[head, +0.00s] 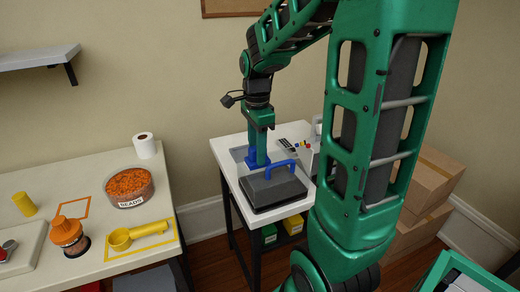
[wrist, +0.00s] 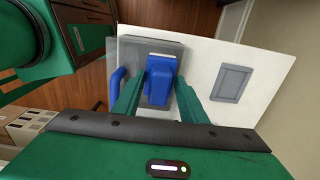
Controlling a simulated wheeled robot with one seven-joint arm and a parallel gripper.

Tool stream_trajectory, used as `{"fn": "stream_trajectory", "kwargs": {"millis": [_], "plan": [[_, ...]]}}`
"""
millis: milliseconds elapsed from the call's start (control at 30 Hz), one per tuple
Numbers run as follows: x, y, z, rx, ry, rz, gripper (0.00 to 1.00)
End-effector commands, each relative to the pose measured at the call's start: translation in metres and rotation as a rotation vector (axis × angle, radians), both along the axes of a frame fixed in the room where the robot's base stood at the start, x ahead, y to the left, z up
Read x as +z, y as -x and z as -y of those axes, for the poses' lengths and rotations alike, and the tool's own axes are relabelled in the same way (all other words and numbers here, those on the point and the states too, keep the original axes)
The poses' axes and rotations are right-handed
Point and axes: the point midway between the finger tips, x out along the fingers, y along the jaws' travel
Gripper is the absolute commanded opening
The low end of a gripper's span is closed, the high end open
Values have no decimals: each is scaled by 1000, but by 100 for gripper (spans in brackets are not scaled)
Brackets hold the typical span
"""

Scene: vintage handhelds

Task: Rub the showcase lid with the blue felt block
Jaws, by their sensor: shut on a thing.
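My gripper (head: 258,163) points down at the far left of the case. In the wrist view, its green fingers (wrist: 160,98) are shut on the blue felt block (wrist: 162,72). The block overlaps the lid there; I cannot tell whether they touch. The fingers partly hide the lid.
A grey framed rectangle (wrist: 232,83) lies on the white tabletop (wrist: 262,72). Left, a separate table holds a bead bowl (head: 130,186), yellow scoop (head: 135,235) and paper roll (head: 144,146). Cardboard boxes (head: 425,195) stand right.

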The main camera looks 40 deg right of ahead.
Motion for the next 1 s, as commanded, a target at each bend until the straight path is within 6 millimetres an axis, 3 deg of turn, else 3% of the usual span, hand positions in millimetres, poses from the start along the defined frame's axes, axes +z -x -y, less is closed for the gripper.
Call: {"fn": "stream_trajectory", "kwargs": {"millis": [567, 1000], "plan": [[0, -4, 0, 1, -2, -5, 0], [2, 5, 33, -1, -2, -4, 0]]}}
